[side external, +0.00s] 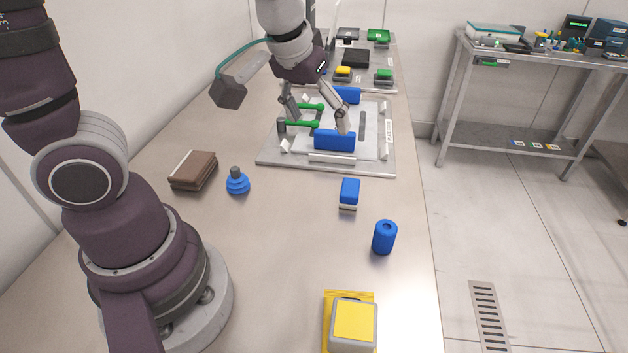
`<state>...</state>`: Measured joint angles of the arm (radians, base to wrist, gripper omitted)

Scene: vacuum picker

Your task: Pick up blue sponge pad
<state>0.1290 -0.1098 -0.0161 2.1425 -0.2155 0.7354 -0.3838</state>
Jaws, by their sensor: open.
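A small blue block with a pale lower layer (349,191), which looks like the blue sponge pad, lies on the table in front of the grey plate. My gripper (317,120) is open, with its fingers spread above the plate and nothing seen between them. It is behind and to the left of the pad, apart from it. The fingers partly overlap green-handled parts and a blue block on the plate, so whether they touch anything there cannot be told.
The grey plate (270,159) carries green handles (300,124) and blue blocks (334,141). A blue cylinder (384,237), a blue knobbed piece (237,183), a brown block (194,170) and a yellow-topped box (354,322) stand on the table. The table's right edge is near the cylinder.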

